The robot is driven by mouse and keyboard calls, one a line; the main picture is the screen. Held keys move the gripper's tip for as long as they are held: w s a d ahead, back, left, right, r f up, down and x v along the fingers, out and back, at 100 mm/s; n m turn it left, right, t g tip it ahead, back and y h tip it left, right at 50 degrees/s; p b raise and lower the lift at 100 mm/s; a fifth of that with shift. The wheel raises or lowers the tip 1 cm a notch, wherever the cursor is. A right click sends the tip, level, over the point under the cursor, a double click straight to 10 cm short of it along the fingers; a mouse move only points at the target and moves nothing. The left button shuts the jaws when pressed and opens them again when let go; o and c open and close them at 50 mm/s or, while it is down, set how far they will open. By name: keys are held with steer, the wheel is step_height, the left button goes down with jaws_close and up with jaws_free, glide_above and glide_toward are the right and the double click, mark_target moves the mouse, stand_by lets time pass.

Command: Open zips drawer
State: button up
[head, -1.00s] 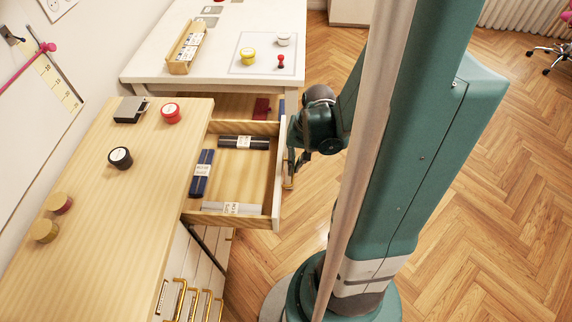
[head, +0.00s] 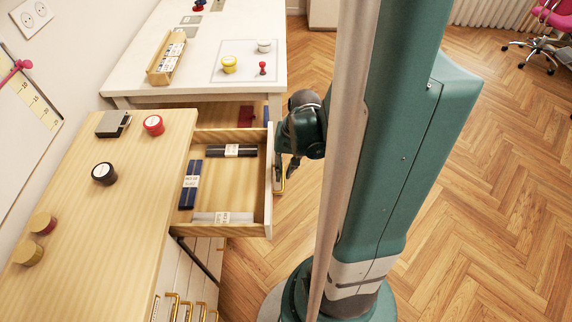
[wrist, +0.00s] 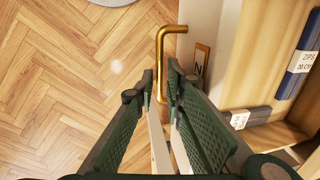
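The zips drawer (head: 268,215) is pulled well out of the wooden cabinet. Dark and pale labelled zip packs lie inside it. In the wrist view one dark pack (wrist: 303,58) has a label that reads ZIPS 20 CM. The brass handle (wrist: 161,55) is on the outer face of the drawer front (wrist: 200,20). My gripper (head: 286,168) is at this handle, outside the drawer front. In the wrist view my gripper (wrist: 160,80) has its fingers apart, one on each side of the handle bar. Part of the bar is hidden by the fingers.
The cabinet top (head: 75,210) holds a black spool (head: 104,173), a red spool (head: 153,125) and other small items. More brass-handled drawers (head: 172,305) are below. A white table (head: 200,75) stands behind.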

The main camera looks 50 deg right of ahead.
steer(key=shift+r, duration=0.15)
step_height(320, 180, up, 11)
steer(key=s+d, duration=0.1)
steer(key=shift+s+d+r, duration=0.2)
steer(key=shift+s+d, duration=0.05)
steer(key=shift+s, duration=0.05)
stand_by(1.0)
stand_by(0.4)
steer(key=w+a+r+n+t, duration=0.2)
steer(key=a+r, duration=0.5)
steer(key=a, duration=0.4)
steer(key=w+a+r+n+t+h+p, duration=0.1)
steer(key=w+a+r+n+t, duration=0.2)
steer(key=a+r+n, duration=0.4)
steer(key=a+r, duration=0.1)
steer(key=a, duration=0.3)
steer(key=shift+w+a+t, duration=0.2)
steer(key=shift+w+t, duration=0.1)
steer(key=shift+t, duration=0.1)
